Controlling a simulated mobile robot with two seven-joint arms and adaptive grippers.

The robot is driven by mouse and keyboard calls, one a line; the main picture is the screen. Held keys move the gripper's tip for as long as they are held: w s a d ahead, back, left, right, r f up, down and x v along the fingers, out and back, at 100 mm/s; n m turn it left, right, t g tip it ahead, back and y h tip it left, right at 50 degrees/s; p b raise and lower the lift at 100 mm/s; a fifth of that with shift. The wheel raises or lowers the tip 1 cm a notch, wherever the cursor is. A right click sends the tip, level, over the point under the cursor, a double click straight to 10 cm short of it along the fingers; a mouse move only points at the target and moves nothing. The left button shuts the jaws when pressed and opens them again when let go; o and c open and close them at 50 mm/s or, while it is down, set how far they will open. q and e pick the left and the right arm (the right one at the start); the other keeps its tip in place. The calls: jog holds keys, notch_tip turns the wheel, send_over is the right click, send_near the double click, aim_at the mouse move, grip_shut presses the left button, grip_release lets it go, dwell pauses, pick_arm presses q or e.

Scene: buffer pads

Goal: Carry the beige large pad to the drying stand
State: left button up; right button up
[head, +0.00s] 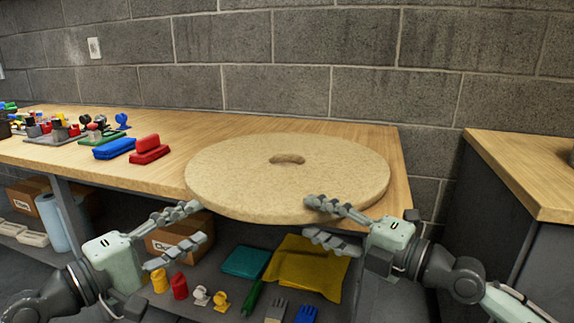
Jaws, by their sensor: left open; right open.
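The beige large pad (250,165) is a big round disc with a small raised handle (287,158) on top. It lies flat at the right end of the wooden workbench, its near rim reaching past the bench's front edge. My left gripper (198,224) is open and empty at the pad's near left, its fingers pointing right. My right gripper (308,218) is open at the near rim, one finger in front of the pad's top and one lower. I cannot tell if it touches the pad. No drying stand can be made out.
Blue (115,149) and red (149,149) blocks and several small coloured items lie on the workbench (170,122) at left. A lower shelf holds cardboard boxes, cloths (305,268) and gloves. Another wooden-topped counter (530,170) stands at right, across a gap.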

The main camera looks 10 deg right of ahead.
aim_at(221, 210)
pick_arm(q)
jog(key=x, duration=0.6)
jog(key=shift+w+d+f, duration=0.1)
jog(key=shift+w+d, duration=0.05)
jog(key=shift+w, duration=0.05)
pick_arm(e)
jog(key=x, duration=0.6)
jog(key=shift+w+a+f, duration=0.1)
jog(key=shift+w+a, duration=0.1)
jog(key=shift+a, duration=0.05)
pick_arm(q)
jog(key=shift+c, duration=0.2)
pick_arm(e)
jog(key=shift+c, duration=0.2)
pick_arm(q)
grip_shut()
pick_arm(e)
grip_shut()
